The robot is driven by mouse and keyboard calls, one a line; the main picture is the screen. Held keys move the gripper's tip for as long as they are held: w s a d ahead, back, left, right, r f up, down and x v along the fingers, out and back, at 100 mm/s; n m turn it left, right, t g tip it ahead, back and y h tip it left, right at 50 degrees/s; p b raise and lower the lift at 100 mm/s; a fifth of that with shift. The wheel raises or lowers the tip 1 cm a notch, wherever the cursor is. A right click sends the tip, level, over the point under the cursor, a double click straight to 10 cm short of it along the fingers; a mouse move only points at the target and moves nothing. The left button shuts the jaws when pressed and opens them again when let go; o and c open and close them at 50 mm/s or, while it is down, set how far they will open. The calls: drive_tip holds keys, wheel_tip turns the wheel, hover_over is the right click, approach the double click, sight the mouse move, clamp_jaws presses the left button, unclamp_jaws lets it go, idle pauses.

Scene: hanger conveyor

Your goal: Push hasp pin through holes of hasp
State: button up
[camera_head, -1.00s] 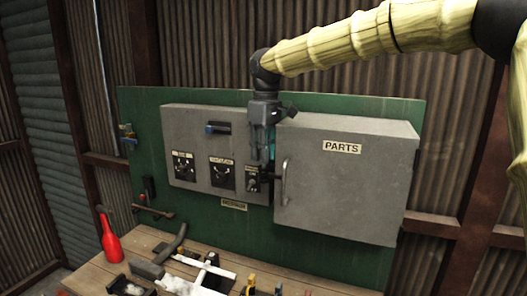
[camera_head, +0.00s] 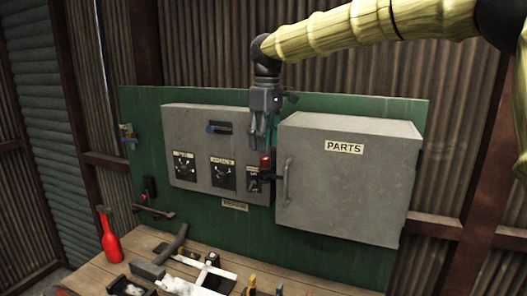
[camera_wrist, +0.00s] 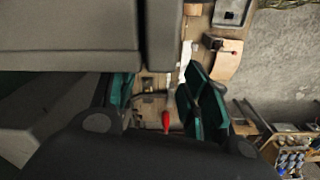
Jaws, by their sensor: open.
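A small red-topped piece (camera_head: 265,161), which looks like the hasp pin, stands in the gap between the grey control panel (camera_head: 194,138) and the grey PARTS cabinet (camera_head: 345,190). A dark hasp-like fitting (camera_head: 268,177) shows just below it; its holes are too small to make out. My gripper (camera_head: 265,146) points down just above the red piece, open, with nothing seen between its fingers. In the wrist view, a red piece (camera_wrist: 166,121) shows between the teal fingers of my gripper (camera_wrist: 160,100). I cannot tell how deep the pin sits.
The PARTS cabinet with its handle (camera_head: 287,182) stands out from the green board (camera_head: 320,254) close to the right of my gripper. A wooden bench (camera_head: 95,280) below carries a red bottle (camera_head: 110,238) and several tools.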

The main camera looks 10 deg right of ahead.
sight(266, 158)
wheel_tip(266, 158, up, 9)
drive_tip(key=shift+s+f, duration=0.15)
drive_tip(key=shift+s, duration=0.2)
drive_tip(key=shift+s+d, duration=0.1)
idle(0.3)
